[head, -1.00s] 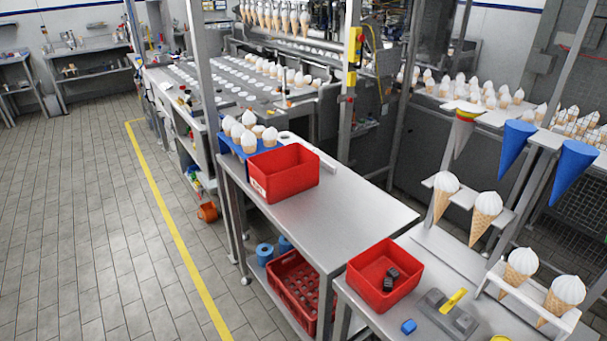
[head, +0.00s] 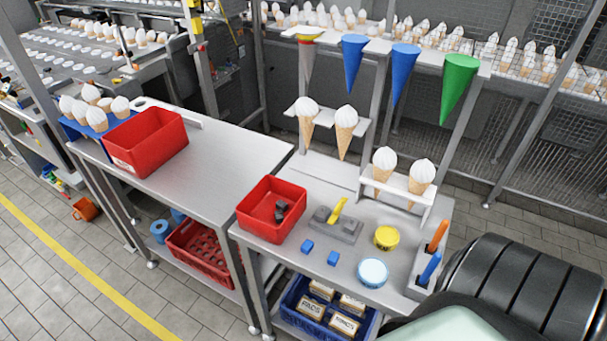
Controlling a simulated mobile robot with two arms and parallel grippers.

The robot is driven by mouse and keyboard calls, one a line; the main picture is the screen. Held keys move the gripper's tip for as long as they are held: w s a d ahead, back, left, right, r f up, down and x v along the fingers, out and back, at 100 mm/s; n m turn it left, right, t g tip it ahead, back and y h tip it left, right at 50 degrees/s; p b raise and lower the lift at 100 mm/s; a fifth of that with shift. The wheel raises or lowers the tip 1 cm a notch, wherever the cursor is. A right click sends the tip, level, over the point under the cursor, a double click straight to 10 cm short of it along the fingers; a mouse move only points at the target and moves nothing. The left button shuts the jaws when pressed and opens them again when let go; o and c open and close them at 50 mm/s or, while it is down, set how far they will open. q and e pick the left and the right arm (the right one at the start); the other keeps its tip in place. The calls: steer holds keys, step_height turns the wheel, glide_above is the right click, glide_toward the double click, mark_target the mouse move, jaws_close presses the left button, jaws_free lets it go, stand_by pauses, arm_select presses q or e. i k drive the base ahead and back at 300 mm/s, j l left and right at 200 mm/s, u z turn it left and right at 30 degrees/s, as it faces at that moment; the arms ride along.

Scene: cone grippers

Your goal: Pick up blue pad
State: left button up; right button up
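Two small blue pads lie on the near metal table, one (head: 307,246) at the front edge by the red bin and one (head: 332,258) just to its right. They are apart from each other, and nothing covers them. A grey fixture with a yellow handle (head: 338,214) sits behind them. Neither of my grippers shows in the head view.
A red bin (head: 258,226) with dark blocks stands left of the pads. Cones in racks (head: 398,184) stand behind.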

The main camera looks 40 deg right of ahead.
mark_target(306, 248)
steer(key=l+z, duration=0.65)
steer(key=z, duration=0.15)
steer(key=k, duration=0.05)
